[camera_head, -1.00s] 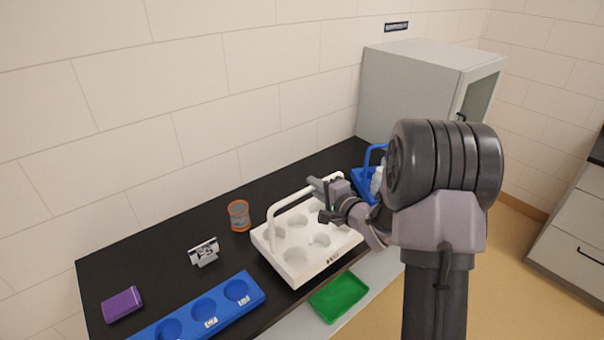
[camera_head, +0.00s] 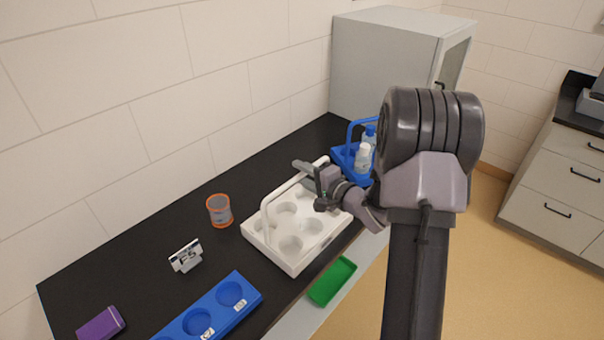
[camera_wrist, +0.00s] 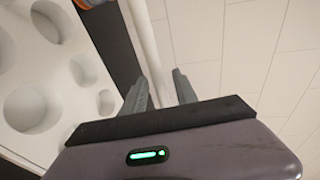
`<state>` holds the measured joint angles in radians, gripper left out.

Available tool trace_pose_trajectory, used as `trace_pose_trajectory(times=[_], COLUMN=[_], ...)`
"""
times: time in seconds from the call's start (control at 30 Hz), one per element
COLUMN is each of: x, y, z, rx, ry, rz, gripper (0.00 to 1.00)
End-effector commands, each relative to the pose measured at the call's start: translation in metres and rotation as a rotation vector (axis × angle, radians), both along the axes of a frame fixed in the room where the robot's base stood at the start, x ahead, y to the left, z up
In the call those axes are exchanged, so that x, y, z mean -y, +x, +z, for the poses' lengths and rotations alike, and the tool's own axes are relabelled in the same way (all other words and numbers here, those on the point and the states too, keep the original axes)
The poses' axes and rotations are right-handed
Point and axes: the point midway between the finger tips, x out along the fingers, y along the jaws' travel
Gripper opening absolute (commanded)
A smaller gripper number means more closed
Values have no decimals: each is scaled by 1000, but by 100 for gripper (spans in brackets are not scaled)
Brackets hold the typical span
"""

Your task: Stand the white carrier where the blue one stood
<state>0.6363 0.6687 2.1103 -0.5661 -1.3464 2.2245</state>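The white carrier (camera_head: 272,240), an open-topped box with round wells and an arched handle, stands upright on the black counter; its wells look empty. My gripper (camera_head: 312,172) is at the right part of its handle. In the wrist view, the white handle bar (camera_wrist: 146,35) runs between the two fingers (camera_wrist: 158,84), with a small gap on the right side, so they look open around it. The white carrier's wells (camera_wrist: 35,108) show at left there. A blue carrier (camera_head: 345,157) with bottles (camera_head: 362,158) stands farther back near the cabinet, partly hidden by my arm.
An orange-rimmed cup (camera_head: 219,211), a small sign (camera_head: 186,256), a blue rack with round wells (camera_head: 216,305) and a purple box (camera_head: 101,325) sit left of the white carrier. A green tray (camera_head: 332,281) lies at the front edge. A grey cabinet (camera_head: 385,65) stands behind.

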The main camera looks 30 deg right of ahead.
Motion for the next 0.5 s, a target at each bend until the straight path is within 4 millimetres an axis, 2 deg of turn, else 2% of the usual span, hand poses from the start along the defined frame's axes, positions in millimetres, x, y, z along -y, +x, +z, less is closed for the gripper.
trace_pose_trajectory(times=[0.3, 0.37, 0.5], x=[0, 3, 12], y=[0, -7, -43], z=[4, 6, 16], rx=[1, 0, -1], ry=[0, 1, 1], rz=[-1, -2, -6], gripper=[36, 36, 36])
